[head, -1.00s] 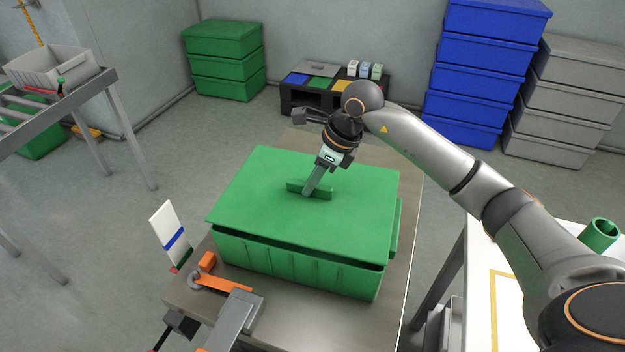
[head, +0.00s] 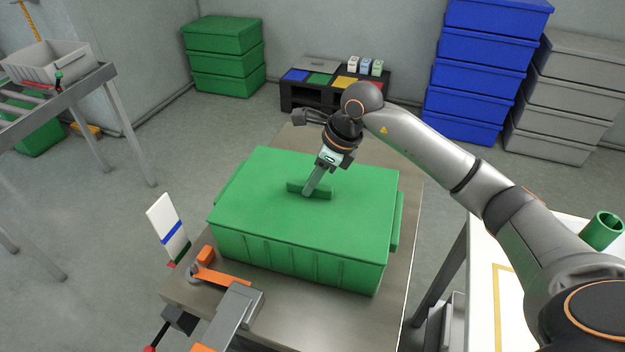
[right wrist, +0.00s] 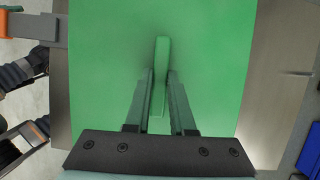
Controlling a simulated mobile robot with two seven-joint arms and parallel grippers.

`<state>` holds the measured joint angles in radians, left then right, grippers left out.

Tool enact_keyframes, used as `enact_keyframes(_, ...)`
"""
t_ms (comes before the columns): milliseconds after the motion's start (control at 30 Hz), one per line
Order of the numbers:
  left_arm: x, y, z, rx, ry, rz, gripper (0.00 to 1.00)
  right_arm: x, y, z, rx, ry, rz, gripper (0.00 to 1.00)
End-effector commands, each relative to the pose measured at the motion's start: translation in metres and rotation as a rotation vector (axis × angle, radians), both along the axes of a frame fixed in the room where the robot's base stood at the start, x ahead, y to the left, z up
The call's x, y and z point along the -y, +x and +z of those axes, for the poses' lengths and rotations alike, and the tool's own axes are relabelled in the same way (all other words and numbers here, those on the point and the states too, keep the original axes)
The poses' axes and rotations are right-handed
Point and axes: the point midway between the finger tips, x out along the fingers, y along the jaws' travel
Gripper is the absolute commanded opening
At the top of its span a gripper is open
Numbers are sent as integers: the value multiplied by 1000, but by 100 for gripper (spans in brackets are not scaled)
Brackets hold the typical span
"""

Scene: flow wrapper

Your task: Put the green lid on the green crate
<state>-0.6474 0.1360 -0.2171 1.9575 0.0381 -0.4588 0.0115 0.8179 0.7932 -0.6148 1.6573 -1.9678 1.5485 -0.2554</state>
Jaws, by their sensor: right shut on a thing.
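The green lid (head: 270,210) lies flat over the green crate (head: 300,265) on the table, with its edges lined up with the crate rim and no dark gap along the front. My right gripper (head: 308,192) is shut on the lid's raised handle (head: 325,191) near its middle. In the right wrist view the two fingers (right wrist: 160,100) stand on either side of the handle (right wrist: 162,75), with the green lid (right wrist: 215,50) filling the view beneath. The far side of the rim is hidden. I do not see my left gripper.
The metal table (head: 395,270) bears an orange and grey tool (head: 235,305) in front of the crate. A white card with a blue stripe (head: 165,222) stands at its left. Stacked green crates (head: 225,60), blue crates (head: 475,85) and grey crates (head: 560,100) stand behind.

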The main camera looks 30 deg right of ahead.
Motion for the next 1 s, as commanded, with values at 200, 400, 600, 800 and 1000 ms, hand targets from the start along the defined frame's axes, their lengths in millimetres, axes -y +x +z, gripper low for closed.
enact_keyframes(200,0,-1,0,-2,0,-1,63,0,0,1,2,1,0,43)
enact_keyframes(400,0,-3,-1,-6,-1,-1,63,0,0,1,1,0,0,57)
enact_keyframes(600,0,-4,-1,-6,-1,-1,63,1,0,1,-1,-1,0,57)
enact_keyframes(800,0,-4,-1,-6,-1,-1,63,8,-6,24,5,-2,-2,57)
enact_keyframes(1000,0,-4,-1,-6,1,-1,63,20,-18,65,6,-3,-3,57)
